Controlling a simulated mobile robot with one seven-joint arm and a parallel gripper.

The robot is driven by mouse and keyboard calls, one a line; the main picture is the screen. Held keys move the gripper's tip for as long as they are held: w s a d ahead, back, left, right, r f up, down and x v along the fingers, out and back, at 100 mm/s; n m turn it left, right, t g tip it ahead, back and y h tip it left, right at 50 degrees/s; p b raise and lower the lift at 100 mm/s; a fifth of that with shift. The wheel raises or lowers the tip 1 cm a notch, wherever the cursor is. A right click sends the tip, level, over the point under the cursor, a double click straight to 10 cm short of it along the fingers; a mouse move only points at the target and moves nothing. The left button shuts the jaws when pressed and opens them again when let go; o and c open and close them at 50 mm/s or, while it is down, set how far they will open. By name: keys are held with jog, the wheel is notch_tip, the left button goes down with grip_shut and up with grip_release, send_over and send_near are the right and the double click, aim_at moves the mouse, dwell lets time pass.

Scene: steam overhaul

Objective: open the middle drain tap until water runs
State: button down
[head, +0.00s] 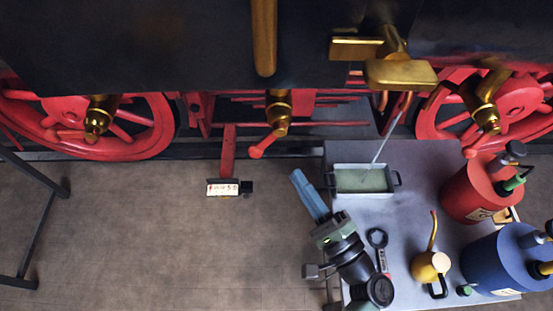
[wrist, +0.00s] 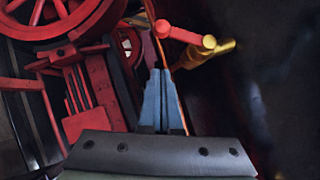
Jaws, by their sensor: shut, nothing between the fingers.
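The middle drain tap (head: 279,108) is a brass body below the dark engine casing, with a red lever (head: 262,146) slanting down to the left. No water shows at its mouth. In the wrist view a red lever (wrist: 183,34) and a brass tap body (wrist: 220,49) appear just above my fingertips; they look like the same tap. My gripper (head: 297,175) has blue fingers, pressed together and empty, below and right of the lever in the head view. The fingers (wrist: 161,74) also show in the wrist view, apart from the lever as far as I can tell.
Similar taps hang at left (head: 98,116) and right (head: 484,102). A grey bench (head: 410,160) holds a tray (head: 362,194), a spanner (head: 378,241), an oil can (head: 430,265), and red (head: 478,190) and blue (head: 505,255) canisters. A thin pale line slants into the tray.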

aim_at(267, 141)
jog(key=shift+w+a+r+p, duration=0.35)
jog(key=shift+w+a, duration=0.1)
jog(key=shift+a, duration=0.35)
jog(key=shift+w+a+r+p, duration=0.3)
jog(key=shift+w+a, duration=0.1)
jog(key=shift+a, duration=0.35)
jog(key=shift+w+a+r+p, duration=0.35)
jog(key=shift+w+a, duration=0.1)
jog(key=shift+a, duration=0.35)
jog(key=m+b, duration=0.1)
jog(key=a+m+t+b, duration=0.1)
jog(key=b, duration=0.1)
jog(key=shift+a+r+m+t, duration=0.15)
jog(key=shift+a+m+t, duration=0.15)
